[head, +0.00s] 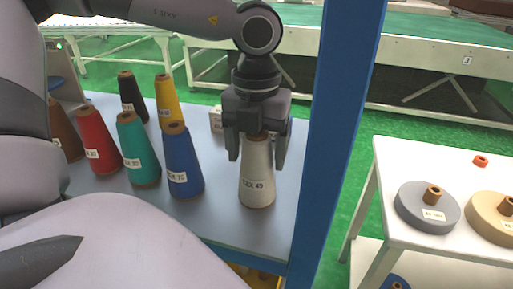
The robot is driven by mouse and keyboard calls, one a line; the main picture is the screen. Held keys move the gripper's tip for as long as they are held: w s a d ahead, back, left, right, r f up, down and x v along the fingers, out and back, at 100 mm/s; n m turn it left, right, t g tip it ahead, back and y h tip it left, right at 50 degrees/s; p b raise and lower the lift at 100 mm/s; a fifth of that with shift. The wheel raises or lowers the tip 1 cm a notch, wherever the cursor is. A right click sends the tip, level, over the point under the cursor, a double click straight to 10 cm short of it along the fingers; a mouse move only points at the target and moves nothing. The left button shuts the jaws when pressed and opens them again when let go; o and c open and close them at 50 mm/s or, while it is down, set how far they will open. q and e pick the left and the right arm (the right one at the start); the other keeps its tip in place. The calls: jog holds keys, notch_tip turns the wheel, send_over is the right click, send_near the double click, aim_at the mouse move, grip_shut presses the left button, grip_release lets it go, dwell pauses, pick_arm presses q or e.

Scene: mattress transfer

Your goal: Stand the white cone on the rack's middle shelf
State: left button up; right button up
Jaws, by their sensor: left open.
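The white cone (257,178) stands upright on a grey shelf (225,222) of the blue-posted rack, near its right front corner, label facing me. My left gripper (258,150) is above it, pointing down and open. Its fingers are on either side of the cone's brown top, which sits between them. I cannot tell whether either finger touches the cone. A lower level with yellow things shows below the shelf's front edge, but I cannot tell which level is the middle one. My right gripper is out of view.
Blue (183,165), teal (138,150), red (97,142), brown, black and yellow cones stand left of the white cone. The blue rack post (341,110) is close on the right. A white table (440,165) with grey and tan discs stands beyond it.

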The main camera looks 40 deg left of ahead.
pick_arm(q)
notch_tip(320, 180, up, 12)
jog(key=p, duration=0.1)
jog(key=shift+r, duration=0.1)
dwell(0.7)
